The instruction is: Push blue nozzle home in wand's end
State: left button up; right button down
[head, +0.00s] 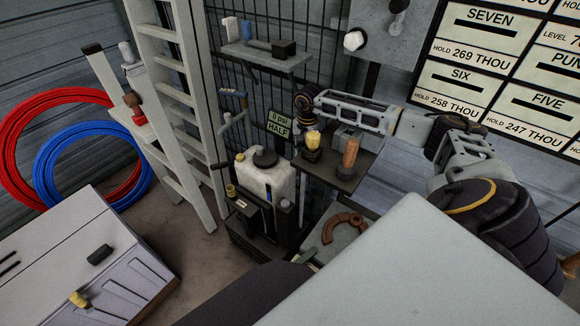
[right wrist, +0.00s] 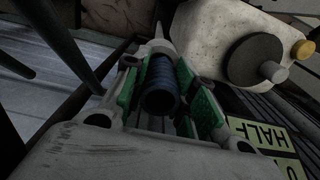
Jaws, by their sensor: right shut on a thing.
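In the right wrist view my right gripper (right wrist: 160,78) has its green pads closed on the two sides of a dark blue ribbed cylinder (right wrist: 160,88), which I take for the blue nozzle. Its hollow round end faces the camera. A pale pointed shape (right wrist: 157,42) shows just beyond its far end; I cannot tell whether they touch. In the head view my right arm reaches in from the right, its wrist over the tank area, and the fingers cannot be made out. My left gripper is out of view.
A white tank (head: 272,181) with black and yellow caps stands close by the gripper, also in the right wrist view (right wrist: 212,42). A HALF sign (head: 280,123) is near. A small shelf holds an orange-brown cylinder (head: 350,153). A white ladder (head: 182,95) stands left.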

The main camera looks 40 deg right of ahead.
jog(key=shift+s+a+f, duration=0.25)
jog(key=shift+a+f, duration=0.1)
jog(key=shift+f, duration=0.4)
jog(key=c, duration=1.1)
grip_release()
jog(key=shift+r, duration=0.2)
jog(key=shift+w+d+r, duration=0.15)
jog(key=shift+r, duration=2.1)
jog(key=shift+w+d+r, duration=0.1)
jog(key=shift+d+r, duration=0.05)
jog(key=shift+r, duration=2.1)
jog(key=shift+r, duration=0.15)
jog(key=shift+r+p, duration=1.4)
jog(key=shift+r, duration=0.7)
